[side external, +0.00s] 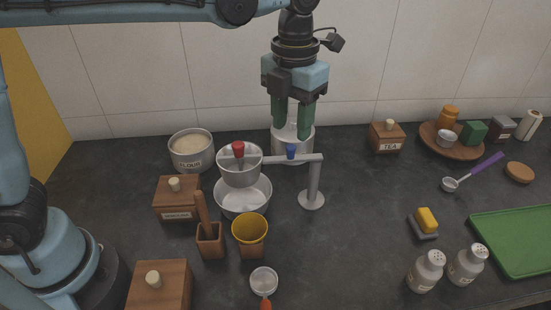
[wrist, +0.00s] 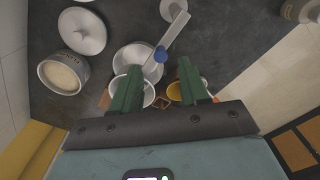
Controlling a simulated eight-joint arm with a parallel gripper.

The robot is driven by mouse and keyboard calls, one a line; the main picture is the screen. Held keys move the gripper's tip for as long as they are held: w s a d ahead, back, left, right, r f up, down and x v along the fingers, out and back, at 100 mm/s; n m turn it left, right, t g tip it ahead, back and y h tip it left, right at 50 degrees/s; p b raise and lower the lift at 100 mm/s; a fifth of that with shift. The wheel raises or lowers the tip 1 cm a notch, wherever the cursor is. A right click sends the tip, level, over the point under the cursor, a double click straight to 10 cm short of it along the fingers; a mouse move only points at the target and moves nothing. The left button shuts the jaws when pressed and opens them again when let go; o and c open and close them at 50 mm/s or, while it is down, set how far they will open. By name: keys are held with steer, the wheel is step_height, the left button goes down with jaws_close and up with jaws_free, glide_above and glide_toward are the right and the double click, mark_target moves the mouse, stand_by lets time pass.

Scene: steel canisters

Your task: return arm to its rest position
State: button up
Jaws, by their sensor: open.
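My gripper (side external: 292,134) has two green fingers, spread apart with nothing between them. In the side view the fingertips overlap the top of a steel canister (side external: 292,153) by the back wall. In the wrist view my gripper (wrist: 160,72) is clear of the lidded steel canister (wrist: 83,31), which stands off to the left. The open steel flour canister (side external: 191,152) holds pale flour and stands left of the lidded one; it also shows in the wrist view (wrist: 63,76).
A steel stand (side external: 314,185) with a blue knob (side external: 291,151) holds a funnel-like cup (side external: 240,172) over a steel bowl (side external: 243,197). Wooden boxes (side external: 178,200) and a yellow-rimmed cup (side external: 250,232) are in front. A tea box (side external: 387,140) stands right.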

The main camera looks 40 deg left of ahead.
mark_target(291, 146)
steer(key=shift+f, duration=2.5)
steer(key=shift+r, duration=0.1)
step_height(291, 146, up, 12)
step_height(291, 146, down, 12)
steer(key=shift+f, duration=0.2)
steer(key=d+n, duration=0.7)
steer(key=n, duration=1.1)
steer(key=shift+r, duration=0.1)
